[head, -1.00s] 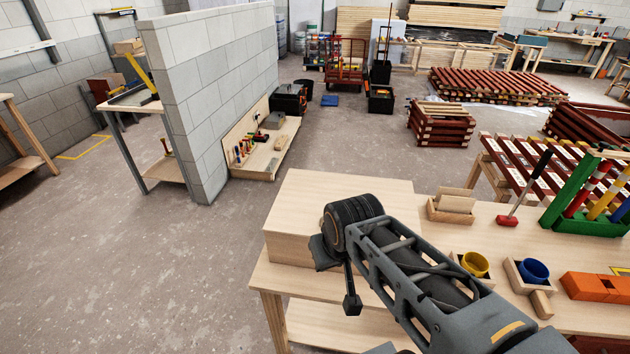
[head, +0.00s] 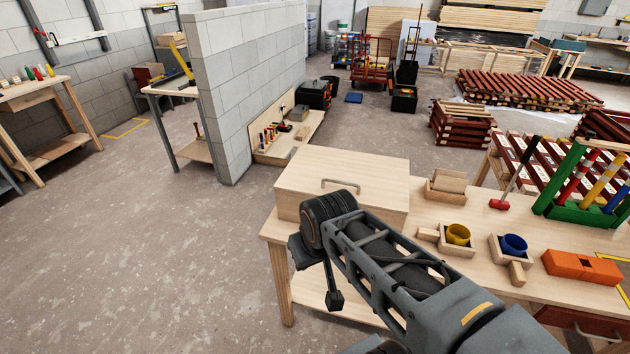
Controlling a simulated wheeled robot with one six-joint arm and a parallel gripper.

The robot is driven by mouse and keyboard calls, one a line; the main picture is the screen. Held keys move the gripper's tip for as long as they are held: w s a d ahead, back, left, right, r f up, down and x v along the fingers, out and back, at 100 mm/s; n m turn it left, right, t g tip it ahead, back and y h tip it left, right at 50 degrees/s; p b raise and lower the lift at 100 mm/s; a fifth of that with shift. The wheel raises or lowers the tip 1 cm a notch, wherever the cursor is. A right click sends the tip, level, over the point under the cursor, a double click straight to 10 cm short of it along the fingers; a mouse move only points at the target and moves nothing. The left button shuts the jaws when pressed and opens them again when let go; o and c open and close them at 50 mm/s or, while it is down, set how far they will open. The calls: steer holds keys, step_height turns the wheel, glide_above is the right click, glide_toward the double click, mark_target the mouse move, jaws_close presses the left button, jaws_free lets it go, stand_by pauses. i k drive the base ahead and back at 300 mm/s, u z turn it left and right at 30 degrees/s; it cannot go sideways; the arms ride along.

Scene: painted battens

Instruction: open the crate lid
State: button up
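The crate is a pale wooden box (head: 289,209) on the left end of the workbench in the head view. Its flat lid (head: 350,165) lies shut on top. A grey bar handle (head: 342,184) stands on the lid towards its front. My gripper (head: 318,275) hangs at the end of my dark arm, in front of the crate's near side in the picture, below the handle. It appears apart from the handle, with nothing visible held in it. My wrist covers part of the crate's front. Whether the fingers are open or shut is unclear.
On the workbench (head: 480,225), right of the crate, are a wooden block holder (head: 446,186), yellow (head: 458,234) and blue (head: 513,245) cups in wooden trays, a red mallet (head: 500,204), a green rack (head: 580,212) and orange blocks (head: 580,267). Open floor (head: 150,260) lies left.

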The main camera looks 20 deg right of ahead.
mark_target(375, 181)
steer(key=u, duration=0.75)
steer(key=i, duration=0.8)
steer(key=z, duration=1.75)
